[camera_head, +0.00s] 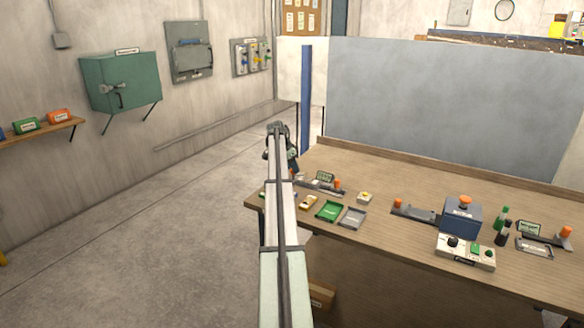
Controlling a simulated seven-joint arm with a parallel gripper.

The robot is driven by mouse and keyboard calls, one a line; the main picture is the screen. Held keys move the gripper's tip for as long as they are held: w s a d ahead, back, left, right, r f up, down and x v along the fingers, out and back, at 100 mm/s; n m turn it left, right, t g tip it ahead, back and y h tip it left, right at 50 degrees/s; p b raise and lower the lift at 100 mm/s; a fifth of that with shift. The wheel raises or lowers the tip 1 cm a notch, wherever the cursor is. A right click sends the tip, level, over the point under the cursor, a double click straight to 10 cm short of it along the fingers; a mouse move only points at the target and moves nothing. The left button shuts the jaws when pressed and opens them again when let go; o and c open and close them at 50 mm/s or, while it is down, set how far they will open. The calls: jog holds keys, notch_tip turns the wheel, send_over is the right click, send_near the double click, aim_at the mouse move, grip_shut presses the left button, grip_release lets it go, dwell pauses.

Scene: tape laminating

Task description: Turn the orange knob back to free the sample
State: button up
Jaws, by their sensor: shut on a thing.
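My arm reaches up from the bottom centre and bends down to my gripper (293,166) at the left end of the bench. A small orange knob (295,173) shows at its fingertips, and the gripper appears shut on it. The fingers are small and partly hidden by my arm. A dark flat fixture (318,187) lies just right of there, with a small display (325,177) and another orange knob (337,183). I cannot make out the sample.
The wooden bench (390,254) also holds a green tray (329,211), a grey tray (353,217), a blue machine (461,217) with an orange top, a control box (466,252) and dark bottles (503,232). A grey panel (440,110) stands behind. The floor at left is clear.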

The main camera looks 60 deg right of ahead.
jog(key=n+t, duration=0.1)
jog(key=n, duration=0.2)
jog(key=n+t, duration=0.1)
jog(key=n, duration=0.2)
jog(key=shift+s+a, duration=0.1)
jog(key=shift+s, duration=0.1)
jog(key=n+t, duration=0.1)
jog(key=n, duration=0.2)
jog(key=n+t, duration=0.1)
jog(key=n, duration=0.1)
jog(key=shift+s+n+t, duration=0.15)
jog(key=shift+n+t, duration=0.15)
jog(key=shift+n, duration=0.1)
jog(key=o, duration=1)
jog(key=shift+y, duration=0.3)
jog(key=shift+o, duration=0.2)
jog(key=v, duration=1.3)
jog(key=shift+r, duration=0.35)
jog(key=shift+a, duration=0.1)
